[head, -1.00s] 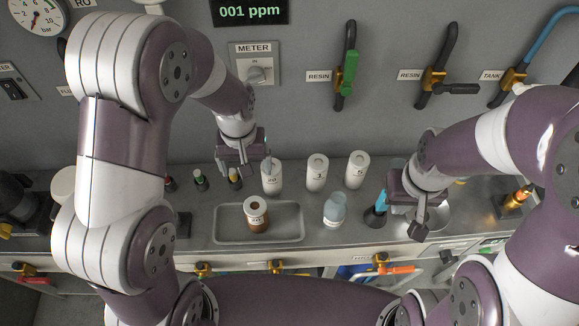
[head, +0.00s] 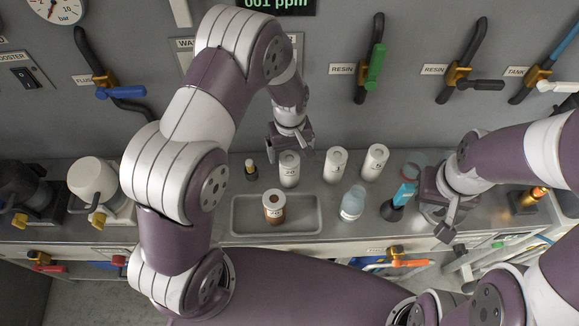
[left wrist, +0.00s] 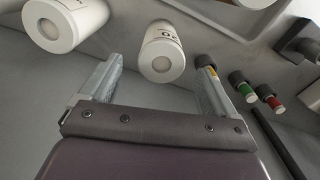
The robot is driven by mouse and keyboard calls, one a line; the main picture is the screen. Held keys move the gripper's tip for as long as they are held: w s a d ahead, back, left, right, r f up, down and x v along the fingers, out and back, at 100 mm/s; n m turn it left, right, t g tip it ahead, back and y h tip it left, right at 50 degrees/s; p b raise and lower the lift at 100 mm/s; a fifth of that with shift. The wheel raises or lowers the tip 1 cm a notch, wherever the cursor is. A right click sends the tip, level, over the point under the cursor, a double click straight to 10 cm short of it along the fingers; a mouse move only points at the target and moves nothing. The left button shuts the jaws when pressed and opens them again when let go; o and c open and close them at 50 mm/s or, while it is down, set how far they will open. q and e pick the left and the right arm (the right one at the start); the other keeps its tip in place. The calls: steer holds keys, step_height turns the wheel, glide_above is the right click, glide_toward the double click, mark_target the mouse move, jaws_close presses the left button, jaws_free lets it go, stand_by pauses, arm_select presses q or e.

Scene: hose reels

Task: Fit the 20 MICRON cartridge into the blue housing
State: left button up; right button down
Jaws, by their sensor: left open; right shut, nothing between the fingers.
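The white cartridge marked 20 (head: 289,170) stands upright on the counter behind the tray. It also shows in the left wrist view (left wrist: 162,52), between and beyond the fingertips. My left gripper (head: 290,147) is open just behind and above it, apparently not touching. A brown-stained cartridge marked 20 (head: 273,209) stands in the tray (head: 309,226). A clear bluish rim (head: 413,162), possibly the blue housing, shows beside my right arm, largely hidden. My right gripper (head: 440,222) is shut and empty over the counter at right.
White cartridges marked 1 (head: 335,166) and 5 (head: 375,162) stand right of the 20. A pale blue bottle (head: 352,203) and a black-and-blue item (head: 398,203) stand at the front. Small black bottles with green (left wrist: 243,87) and red (left wrist: 269,97) bands stand near the left gripper.

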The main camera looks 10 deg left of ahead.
mark_target(289, 158)
arm_select(q)
step_height(289, 158, down, 4)
steer(key=shift+f+p, duration=0.1)
steer(key=shift+p, duration=0.25)
steer(key=shift+s, duration=0.1)
steer(key=c, duration=1.6)
